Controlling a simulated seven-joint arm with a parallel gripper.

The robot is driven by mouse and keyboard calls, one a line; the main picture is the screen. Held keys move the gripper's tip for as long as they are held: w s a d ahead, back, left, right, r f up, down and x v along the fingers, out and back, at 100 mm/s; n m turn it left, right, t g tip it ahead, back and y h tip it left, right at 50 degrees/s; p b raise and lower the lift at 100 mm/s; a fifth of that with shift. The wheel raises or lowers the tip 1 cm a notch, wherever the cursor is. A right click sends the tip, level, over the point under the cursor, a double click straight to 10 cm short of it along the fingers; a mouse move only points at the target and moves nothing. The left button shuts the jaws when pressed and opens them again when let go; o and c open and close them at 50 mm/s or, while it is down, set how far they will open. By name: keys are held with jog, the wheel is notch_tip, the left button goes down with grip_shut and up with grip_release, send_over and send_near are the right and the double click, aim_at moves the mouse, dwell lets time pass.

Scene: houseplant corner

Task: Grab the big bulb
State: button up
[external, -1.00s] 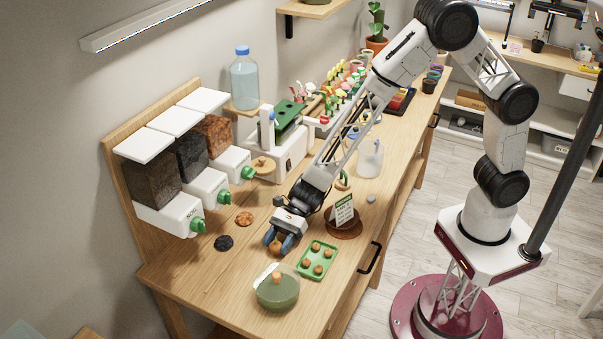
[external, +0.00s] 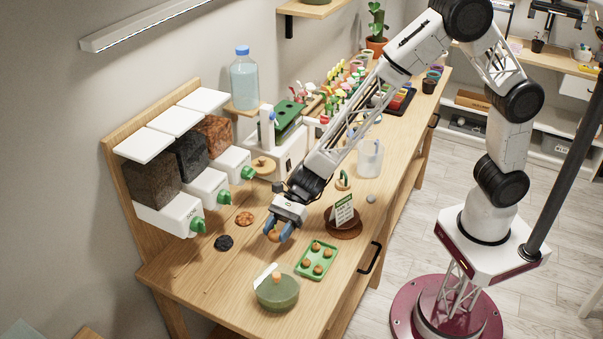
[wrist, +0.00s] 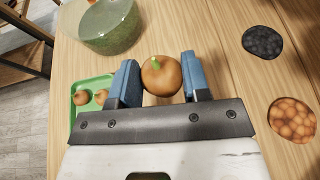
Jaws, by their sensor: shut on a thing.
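The big bulb (wrist: 161,76) is round and brown with a green shoot tip. In the wrist view it sits between the blue fingers of my gripper (wrist: 160,85), which is shut on it. In the external view my gripper (external: 278,233) holds the bulb (external: 274,237) over the wooden table, left of the green tray, with the fingers hiding part of it. The smaller bulbs (external: 317,247) sit in the green tray (external: 302,264).
A green glass bowl (external: 277,293) with a white label stands at the table's front. Black pellets (external: 223,243) and orange-brown pellets (external: 245,218) lie left of my gripper. A small sign (external: 343,209) on a brown saucer stands to its right. Dispensers (external: 168,211) line the left wall.

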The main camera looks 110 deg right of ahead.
jog(key=shift+r, duration=2.55)
jog(key=shift+d, duration=0.1)
